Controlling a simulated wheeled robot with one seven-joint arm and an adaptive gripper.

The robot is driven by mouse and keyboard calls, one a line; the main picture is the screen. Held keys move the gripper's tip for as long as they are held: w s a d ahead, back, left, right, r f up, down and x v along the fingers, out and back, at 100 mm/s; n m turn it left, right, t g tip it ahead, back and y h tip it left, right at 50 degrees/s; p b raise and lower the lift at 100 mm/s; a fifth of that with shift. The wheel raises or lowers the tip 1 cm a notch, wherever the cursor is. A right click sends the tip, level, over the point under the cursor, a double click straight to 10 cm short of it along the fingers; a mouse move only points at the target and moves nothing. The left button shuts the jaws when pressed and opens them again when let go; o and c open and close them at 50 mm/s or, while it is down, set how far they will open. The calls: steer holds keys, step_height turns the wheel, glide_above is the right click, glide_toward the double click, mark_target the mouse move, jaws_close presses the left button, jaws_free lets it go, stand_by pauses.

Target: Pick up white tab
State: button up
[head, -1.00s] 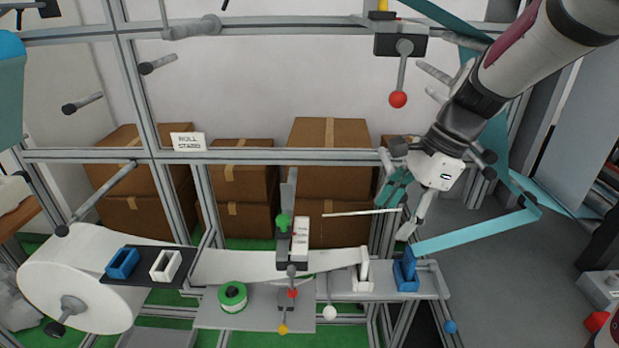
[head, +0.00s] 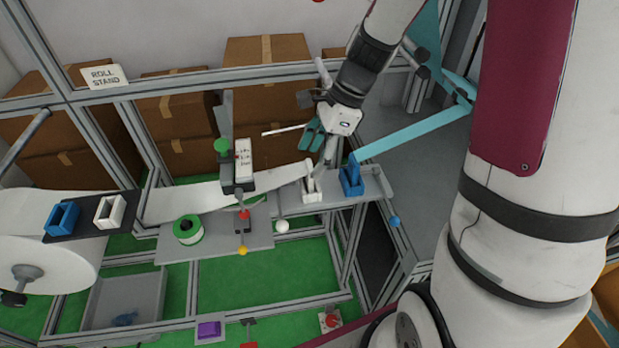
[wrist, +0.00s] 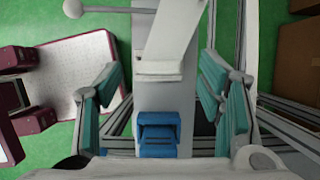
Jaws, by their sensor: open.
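My gripper (head: 320,148) is open and empty, close above and behind the white tab. I see no finger contact.
A white-handled lever (head: 282,226) and a block with a green knob (head: 222,146) stand left of the tab. A green tape roll (head: 188,230) lies on the shelf. A frame rail (head: 200,78) crosses behind. Cardboard boxes (head: 265,105) stand beyond.

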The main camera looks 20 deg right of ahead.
mark_target(311, 165)
steer(key=x, duration=0.4)
steer(key=shift+s+d+f, duration=0.1)
steer(key=shift+d, duration=0.05)
steer(key=c, duration=1.2)
steer(key=shift+c, duration=0.2)
steer(key=shift+r, duration=0.8)
step_height(311, 165, up, 2)
steer(key=shift+r, duration=0.2)
steer(key=s+a+p, duration=0.1)
steer(key=s+p, duration=0.1)
steer(key=s, duration=0.5)
steer(key=s+a+r+p, duration=0.1)
steer(key=s+a+p, duration=0.1)
steer(key=s, duration=0.5)
steer(key=shift+r+p, duration=0.25)
steer(key=shift+p, duration=0.05)
steer(key=s+p, duration=0.1)
steer(key=p, duration=0.2)
steer(key=shift+s+a+f, duration=0.1)
steer(key=shift+s+f, duration=0.05)
steer(key=shift+s, duration=0.2)
